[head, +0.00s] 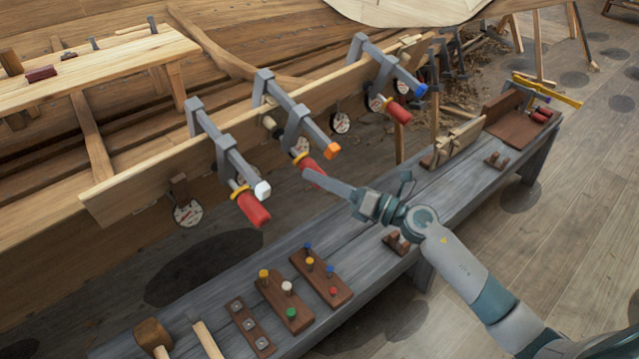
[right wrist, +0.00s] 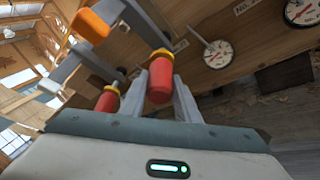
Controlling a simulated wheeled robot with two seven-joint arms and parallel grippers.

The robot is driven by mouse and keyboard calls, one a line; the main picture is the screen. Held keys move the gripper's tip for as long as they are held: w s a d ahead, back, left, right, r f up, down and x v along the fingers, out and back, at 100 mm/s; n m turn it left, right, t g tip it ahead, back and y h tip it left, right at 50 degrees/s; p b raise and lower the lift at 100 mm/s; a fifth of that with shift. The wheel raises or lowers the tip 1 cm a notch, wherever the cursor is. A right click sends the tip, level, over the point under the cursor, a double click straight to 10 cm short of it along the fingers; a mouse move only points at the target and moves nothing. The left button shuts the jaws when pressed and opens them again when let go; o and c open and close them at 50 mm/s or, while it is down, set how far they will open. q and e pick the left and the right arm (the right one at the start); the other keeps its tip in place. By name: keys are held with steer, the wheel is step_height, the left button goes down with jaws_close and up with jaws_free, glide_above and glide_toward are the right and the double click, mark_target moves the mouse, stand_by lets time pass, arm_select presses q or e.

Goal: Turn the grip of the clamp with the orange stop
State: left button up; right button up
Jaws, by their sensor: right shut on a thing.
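The clamp with the orange stop (head: 334,149) sits in the middle of the plank's row of clamps, its grey bar sloping down towards me. Its red grip (head: 308,164) with a yellow collar hangs below the bar, partly hidden by my gripper. My right gripper (head: 318,180) reaches it from the lower right. In the right wrist view the red grip (right wrist: 160,86) is between my two fingers, which are shut on it. The orange stop (right wrist: 91,26) shows at upper left there. My left gripper is not in view.
A white-stop clamp (head: 262,189) stands left and a blue-stop clamp (head: 420,90) right, both with red grips. The white-stop clamp's grip (right wrist: 108,99) is close to my left finger in the wrist view. Round dials (head: 341,122) hang beneath the plank. A grey bench (head: 365,240) holds peg blocks.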

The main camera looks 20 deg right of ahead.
steer(key=shift+f, duration=0.1)
stand_by(0.3)
steer(key=o, duration=1)
steer(key=shift+o, duration=0.2)
steer(key=shift+d, duration=0.1)
